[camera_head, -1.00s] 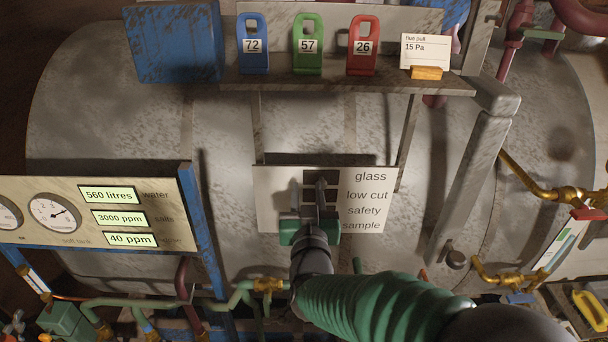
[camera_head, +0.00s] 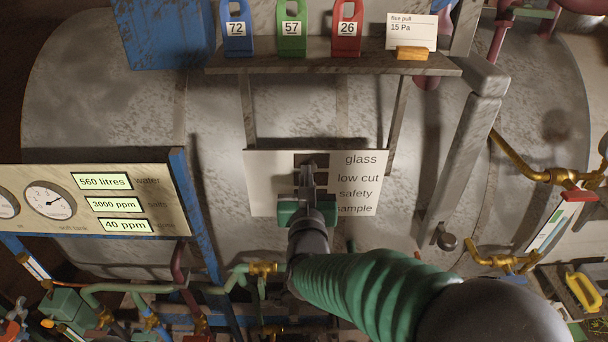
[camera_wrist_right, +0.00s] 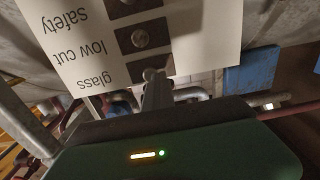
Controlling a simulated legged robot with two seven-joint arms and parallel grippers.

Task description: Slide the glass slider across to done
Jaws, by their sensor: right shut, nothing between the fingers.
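A pale panel (camera_head: 263,185) with the printed rows glass, low cut, safety and sample is on the tank front. The glass slider (camera_wrist_right: 151,72) is a small round knob on a dark slot beside the word glass, upside down in the wrist view. My right gripper (camera_head: 308,165) is shut and empty, its fingertips over the upper slots. In the wrist view its fingers (camera_wrist_right: 157,92) reach to the glass knob; I cannot tell whether they touch it. The gripper hides most of the slots in the head view. No word done is readable. My left gripper is not in view.
A shelf (camera_head: 330,68) above holds blue, green and red numbered tags and a card. A gauge board (camera_head: 150,218) with a blue post is at the left. A grey slanted post (camera_head: 470,150) and brass pipes are at the right. The tank front around the panel is mostly clear.

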